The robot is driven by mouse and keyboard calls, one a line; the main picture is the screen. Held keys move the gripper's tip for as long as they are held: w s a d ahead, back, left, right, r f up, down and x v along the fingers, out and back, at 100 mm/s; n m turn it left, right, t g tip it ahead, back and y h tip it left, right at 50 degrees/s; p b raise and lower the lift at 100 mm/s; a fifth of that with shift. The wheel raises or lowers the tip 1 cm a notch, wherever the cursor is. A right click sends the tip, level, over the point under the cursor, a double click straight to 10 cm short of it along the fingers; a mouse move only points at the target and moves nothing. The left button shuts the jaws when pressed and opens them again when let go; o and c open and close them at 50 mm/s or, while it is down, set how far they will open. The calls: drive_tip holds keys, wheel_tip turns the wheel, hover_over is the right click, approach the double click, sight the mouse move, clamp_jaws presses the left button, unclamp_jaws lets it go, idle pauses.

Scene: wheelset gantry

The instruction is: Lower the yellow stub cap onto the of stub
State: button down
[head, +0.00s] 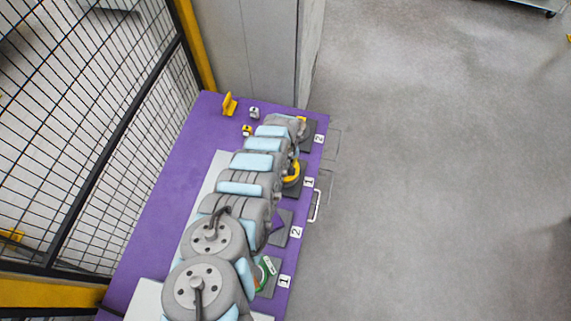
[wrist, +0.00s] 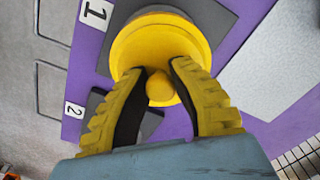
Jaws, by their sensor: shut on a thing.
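The yellow stub cap (wrist: 135,42) fills the upper middle of the wrist view, a round flanged piece with a knob (wrist: 160,90) on top. My gripper (wrist: 161,70) has its two yellow-and-black fingers closed on either side of this knob. The cap is over the dark grey plate (wrist: 220,18) beside the label 1. In the head view the yellow cap (head: 292,175) shows partly beside my arm, at the upper label 1. The stub under the cap is hidden, and I cannot tell whether the cap touches it.
A second dark plate (wrist: 145,125) lies by label 2. A green part (head: 266,272) is at the lower label 1. A yellow bracket (head: 229,104) and small blocks (head: 254,112) stand at the back. A mesh fence (head: 110,120) is left; open floor (head: 440,180) is right.

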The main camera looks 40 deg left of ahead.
drive_tip(key=shift+f, duration=0.35)
drive_tip(key=c, duration=1)
unclamp_jaws()
drive_tip(key=shift+d+r, duration=0.1)
drive_tip(key=shift+w+r, duration=0.15)
drive_tip(key=shift+r, duration=5.75)
